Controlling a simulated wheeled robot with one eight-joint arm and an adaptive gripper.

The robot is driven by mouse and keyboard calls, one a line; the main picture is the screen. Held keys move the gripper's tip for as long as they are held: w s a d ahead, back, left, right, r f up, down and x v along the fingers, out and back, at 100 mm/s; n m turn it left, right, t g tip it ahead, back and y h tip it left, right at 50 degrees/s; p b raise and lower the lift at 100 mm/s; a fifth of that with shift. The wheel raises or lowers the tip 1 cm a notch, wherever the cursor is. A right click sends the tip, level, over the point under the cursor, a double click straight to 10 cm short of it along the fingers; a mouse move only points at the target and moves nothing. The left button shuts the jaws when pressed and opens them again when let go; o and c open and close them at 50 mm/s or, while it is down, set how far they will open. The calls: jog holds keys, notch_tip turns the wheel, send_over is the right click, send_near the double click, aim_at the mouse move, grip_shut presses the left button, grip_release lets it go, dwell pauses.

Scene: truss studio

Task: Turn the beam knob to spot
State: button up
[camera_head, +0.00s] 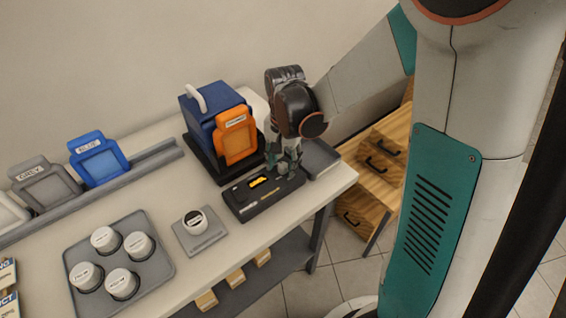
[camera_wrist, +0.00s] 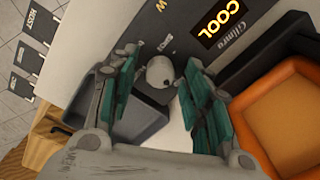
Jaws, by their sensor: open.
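The dark control box (camera_head: 238,205) lies on the table in front of the blue lamp. Its panel also shows in the wrist view (camera_wrist: 188,22), with a lit display (camera_wrist: 224,22) reading COOL. A round grey knob (camera_wrist: 160,70) sits on this panel, with small lettering beside it that I cannot read surely. My gripper (camera_head: 284,170) is over the box's right end, and in the wrist view its open fingers (camera_wrist: 157,60) stand either side of the knob. Contact with the knob is not clear. In the head view the gripper hides the knob.
The blue lamp (camera_head: 203,106) with an orange frame (camera_head: 236,138) stands close behind my gripper. A grey tray (camera_head: 320,158) is to its right. A pad with a white-topped cup (camera_head: 194,221) and a tray (camera_head: 160,268) with several cups lie to the left. Colour frames (camera_head: 98,158) lean in a rack.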

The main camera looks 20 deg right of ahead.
grip_shut()
jog(key=shift+n, duration=0.4)
jog(key=n, duration=0.3)
jog(key=shift+n, duration=0.3)
jog(key=n, duration=0.4)
jog(key=shift+n, duration=0.3)
jog(key=n, duration=0.4)
jog(key=shift+n+p, duration=0.3)
jog(key=shift+p, duration=0.05)
jog(key=n, duration=0.4)
jog(key=shift+n, duration=0.3)
